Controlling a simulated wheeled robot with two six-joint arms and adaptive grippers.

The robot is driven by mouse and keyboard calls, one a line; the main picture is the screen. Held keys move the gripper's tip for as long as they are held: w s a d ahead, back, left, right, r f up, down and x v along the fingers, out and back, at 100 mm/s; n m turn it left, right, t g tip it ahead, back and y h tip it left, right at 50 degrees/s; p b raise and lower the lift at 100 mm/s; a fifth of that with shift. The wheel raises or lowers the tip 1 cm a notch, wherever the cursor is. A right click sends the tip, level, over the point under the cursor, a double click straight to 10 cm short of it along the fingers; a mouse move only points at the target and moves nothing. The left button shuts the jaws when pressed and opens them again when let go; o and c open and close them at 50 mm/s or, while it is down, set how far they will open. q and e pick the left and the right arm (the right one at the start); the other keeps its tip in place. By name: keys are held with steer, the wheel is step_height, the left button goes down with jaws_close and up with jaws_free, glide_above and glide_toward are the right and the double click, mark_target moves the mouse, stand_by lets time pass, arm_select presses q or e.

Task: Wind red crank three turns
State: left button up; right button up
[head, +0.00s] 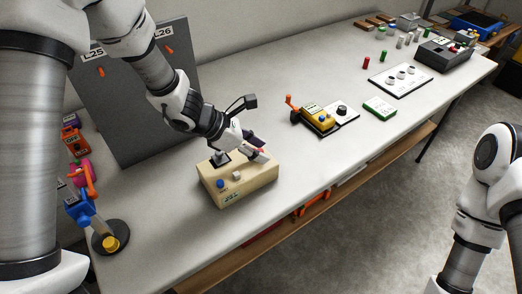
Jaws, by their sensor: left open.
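My left gripper (238,157) is over the top of a beige wooden box (240,190) near the front edge of the table. It is open, with its fingers close above the box.
A yellow device (318,118) with an orange lever (291,101) stands right of the box. A grey panel (135,100) stands behind left. A blue clamp-like stand (80,210) is at the left. The table (250,80) is clear behind the box.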

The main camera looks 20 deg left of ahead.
arm_select(q)
steer(key=shift+w+d+f, duration=0.3)
steer(key=shift+f, duration=0.1)
steer(key=shift+s+r, duration=0.15)
steer(key=shift+s, duration=0.1)
steer(key=shift+c, duration=0.3)
steer(key=shift+w, duration=0.1)
jaws_close()
